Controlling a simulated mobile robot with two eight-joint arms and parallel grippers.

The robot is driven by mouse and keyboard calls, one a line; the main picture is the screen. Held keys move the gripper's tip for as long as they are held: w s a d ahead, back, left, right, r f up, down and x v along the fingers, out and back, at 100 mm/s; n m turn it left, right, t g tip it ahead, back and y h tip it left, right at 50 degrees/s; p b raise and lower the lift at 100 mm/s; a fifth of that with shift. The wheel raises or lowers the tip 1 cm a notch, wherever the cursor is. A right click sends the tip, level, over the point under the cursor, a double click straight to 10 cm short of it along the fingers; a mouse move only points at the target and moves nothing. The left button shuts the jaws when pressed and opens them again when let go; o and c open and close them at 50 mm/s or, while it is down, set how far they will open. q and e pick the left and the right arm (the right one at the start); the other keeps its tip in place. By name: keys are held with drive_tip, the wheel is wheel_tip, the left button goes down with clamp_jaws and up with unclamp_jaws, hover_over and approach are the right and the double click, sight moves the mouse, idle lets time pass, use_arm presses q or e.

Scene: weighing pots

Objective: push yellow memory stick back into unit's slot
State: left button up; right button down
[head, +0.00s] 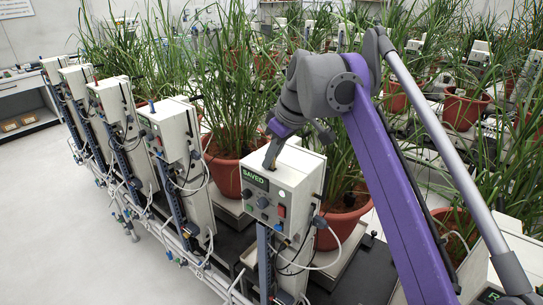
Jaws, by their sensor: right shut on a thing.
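A cream-coloured unit (296,178) stands in the front middle, with a green display reading "SAVED", knobs and a red switch on its front. My right gripper (271,161) comes down from the upper right and is at the top of this unit, near its left front edge. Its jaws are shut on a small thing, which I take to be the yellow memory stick. The fingers hide nearly all of it, and the slot is hidden too. I cannot tell how deep the stick sits. My left gripper is not in view.
Similar units (170,125) stand in a row to the left, with cables and pipes below. Potted grasses in terracotta pots (222,172) stand close behind the unit. A grey cable (322,262) hangs at its right. The pale floor at the left (60,230) is clear.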

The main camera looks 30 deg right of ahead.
drive_tip(key=c, duration=0.9)
unclamp_jaws()
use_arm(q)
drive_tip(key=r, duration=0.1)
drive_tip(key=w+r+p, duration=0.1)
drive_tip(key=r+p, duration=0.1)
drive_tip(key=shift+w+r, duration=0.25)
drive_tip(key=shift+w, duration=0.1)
use_arm(e)
drive_tip(key=v, duration=1.1)
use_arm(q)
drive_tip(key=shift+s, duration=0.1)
use_arm(e)
drive_tip(key=shift+a, duration=0.1)
